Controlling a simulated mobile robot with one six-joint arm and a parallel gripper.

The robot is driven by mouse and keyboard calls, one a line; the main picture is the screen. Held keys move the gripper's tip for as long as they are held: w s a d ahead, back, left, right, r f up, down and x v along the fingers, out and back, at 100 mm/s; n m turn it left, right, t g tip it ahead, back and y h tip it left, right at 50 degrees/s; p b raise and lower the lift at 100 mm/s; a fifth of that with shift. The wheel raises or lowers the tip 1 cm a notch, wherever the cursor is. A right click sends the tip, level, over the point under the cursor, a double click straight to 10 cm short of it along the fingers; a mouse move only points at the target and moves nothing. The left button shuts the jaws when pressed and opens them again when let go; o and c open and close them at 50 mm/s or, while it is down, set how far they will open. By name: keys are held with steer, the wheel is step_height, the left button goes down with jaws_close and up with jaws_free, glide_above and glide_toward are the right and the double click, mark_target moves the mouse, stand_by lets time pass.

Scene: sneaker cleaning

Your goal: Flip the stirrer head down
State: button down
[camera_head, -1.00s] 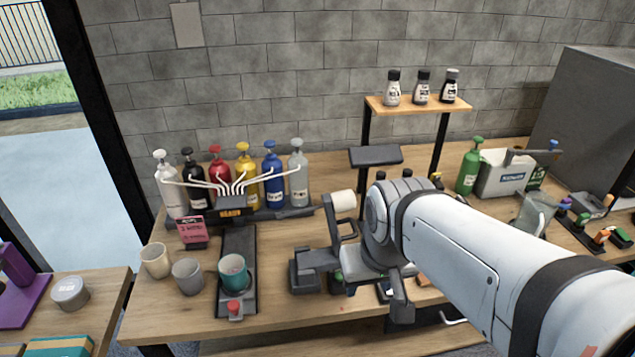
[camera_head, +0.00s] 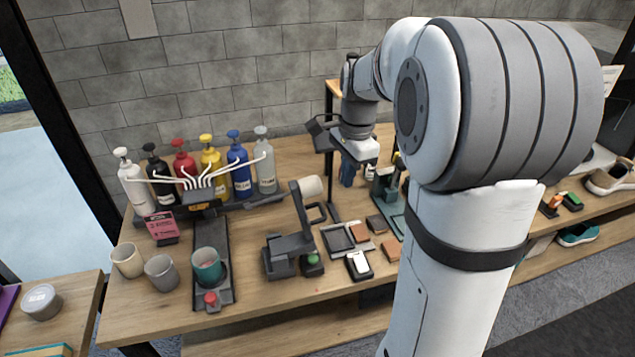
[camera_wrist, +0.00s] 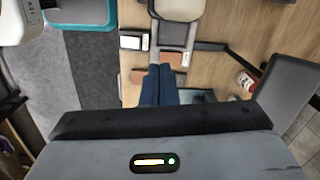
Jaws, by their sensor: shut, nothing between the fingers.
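The device I take for the stirrer has a dark base (camera_head: 280,258) and an upright, tilted arm (camera_head: 308,208) with a white cylinder (camera_head: 310,187) at its top. This head part stands raised above the base. A green button (camera_head: 312,259) sits by the base. My gripper (camera_head: 347,174) has blue fingers and is shut and empty. It is above the back of the table, right of and behind the raised head, apart from it. In the wrist view my gripper (camera_wrist: 158,75) shows its blue fingers together, pointing toward the table. I cannot identify the stirrer surely there.
Pump bottles (camera_head: 211,170) stand at the back left, with a teal cup (camera_head: 207,266) on a dark rail before them. Brown blocks (camera_head: 376,224) and a white-and-black item (camera_head: 358,264) lie right of the stirrer. A teal stand (camera_head: 388,190) is near my gripper.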

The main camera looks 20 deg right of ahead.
steer(key=shift+w+d+f+m, duration=0.25)
steer(key=shift+w+d+m, duration=0.45)
steer(key=shift+w+m, duration=0.25)
steer(key=a+f+p, duration=0.2)
steer(key=a+f, duration=0.2)
steer(key=f, duration=0.4)
steer(key=shift+a+f, duration=0.2)
steer(key=shift+a, duration=0.05)
steer(key=shift+r, duration=0.2)
